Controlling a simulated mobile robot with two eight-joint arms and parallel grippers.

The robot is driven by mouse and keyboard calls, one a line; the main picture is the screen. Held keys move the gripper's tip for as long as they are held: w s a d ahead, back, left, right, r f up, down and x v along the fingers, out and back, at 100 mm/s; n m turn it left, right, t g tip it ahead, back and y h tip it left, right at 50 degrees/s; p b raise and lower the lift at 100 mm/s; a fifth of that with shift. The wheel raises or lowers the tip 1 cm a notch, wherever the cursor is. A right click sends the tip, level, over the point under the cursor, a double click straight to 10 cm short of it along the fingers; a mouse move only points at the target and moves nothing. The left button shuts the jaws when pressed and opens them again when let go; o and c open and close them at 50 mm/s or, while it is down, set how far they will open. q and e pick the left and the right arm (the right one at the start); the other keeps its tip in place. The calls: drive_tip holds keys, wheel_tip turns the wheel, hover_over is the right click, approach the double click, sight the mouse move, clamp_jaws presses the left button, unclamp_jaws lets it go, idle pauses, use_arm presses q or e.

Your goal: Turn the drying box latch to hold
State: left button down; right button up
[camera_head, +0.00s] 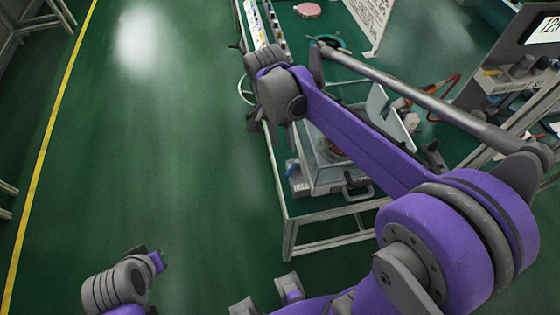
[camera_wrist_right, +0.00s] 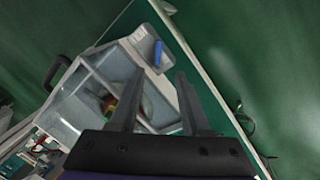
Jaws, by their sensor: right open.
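The drying box (camera_head: 342,183) is a grey box with clear walls and a dark handle, near the front end of the green bench. It also shows in the right wrist view (camera_wrist_right: 80,108). A small blue part, which looks like the latch (camera_head: 291,168), is at its left side. In the right wrist view the blue latch (camera_wrist_right: 157,53) lies just beyond the fingertips, and no contact shows. My right gripper (camera_head: 254,122) is open and empty; its two fingers (camera_wrist_right: 159,72) point toward the box. Part of my left wrist shows at the lower left, but its fingers cannot be made out.
The bench rail (camera_head: 283,197) runs along the box's left side. A pink disc (camera_head: 308,10) lies on the far bench. A shelf rack (camera_head: 510,85) stands at the right. The green floor to the left is clear up to a yellow line (camera_head: 50,110).

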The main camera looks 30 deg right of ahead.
sight(290, 170)
drive_tip(key=f, duration=0.3)
drive_tip(key=s+f, duration=0.1)
drive_tip(key=f, duration=0.3)
drive_tip(key=s+d+f, duration=0.1)
drive_tip(key=f, duration=0.2)
drive_tip(key=shift+f+b, duration=0.25)
drive_tip(key=shift+b, duration=0.15)
clamp_jaws()
